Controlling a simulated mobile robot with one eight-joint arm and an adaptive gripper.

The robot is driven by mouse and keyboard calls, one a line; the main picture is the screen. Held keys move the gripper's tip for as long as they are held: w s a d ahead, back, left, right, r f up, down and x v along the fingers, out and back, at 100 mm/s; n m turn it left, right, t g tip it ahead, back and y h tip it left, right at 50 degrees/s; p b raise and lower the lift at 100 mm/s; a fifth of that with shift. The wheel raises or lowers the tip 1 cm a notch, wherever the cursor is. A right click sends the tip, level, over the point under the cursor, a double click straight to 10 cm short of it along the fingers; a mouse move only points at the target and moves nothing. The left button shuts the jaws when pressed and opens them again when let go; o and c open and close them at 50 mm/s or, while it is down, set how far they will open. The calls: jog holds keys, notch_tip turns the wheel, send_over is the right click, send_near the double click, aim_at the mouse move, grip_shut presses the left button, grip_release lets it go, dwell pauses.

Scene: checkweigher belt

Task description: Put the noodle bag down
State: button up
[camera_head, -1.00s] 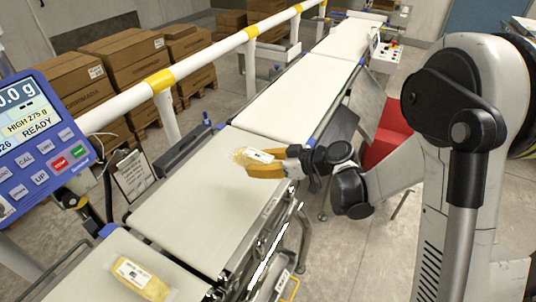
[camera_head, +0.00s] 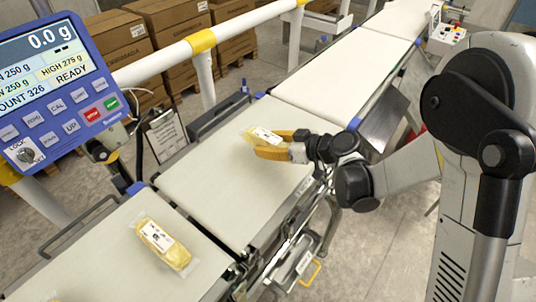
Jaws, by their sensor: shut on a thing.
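My gripper (camera_head: 272,146), with yellow-orange fingers, is shut on a noodle bag (camera_head: 258,134), a clear bag of yellow noodles with a white label. It holds the bag over the far right part of the middle belt section (camera_head: 216,178). I cannot tell whether the bag touches the belt. The fingers hide part of the bag. A second noodle bag (camera_head: 163,244) lies on the nearer belt section (camera_head: 110,262), apart from my gripper. Part of another bag shows at the bottom edge.
The weigher display (camera_head: 58,78) at the left reads 0.0 g and READY. A white guard rail (camera_head: 160,65) with yellow bands runs behind the belts. A clipboard (camera_head: 165,134) hangs beside the middle section. The far belt (camera_head: 340,75) is clear. Cardboard boxes (camera_head: 122,38) stand behind the rail.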

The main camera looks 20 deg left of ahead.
jog(key=shift+f+b, duration=0.85)
jog(key=shift+f, duration=0.9)
jog(key=shift+f, duration=0.2)
jog(key=o, duration=1.3)
jog(key=shift+r, duration=0.15)
jog(key=shift+d+r, duration=0.2)
jog(key=shift+d, duration=0.05)
jog(key=p+v, duration=0.3)
jog(key=v, duration=0.8)
jog(key=shift+s+d+p, duration=0.2)
jog(key=shift+d+p, duration=0.05)
jog(key=shift+p, duration=0.05)
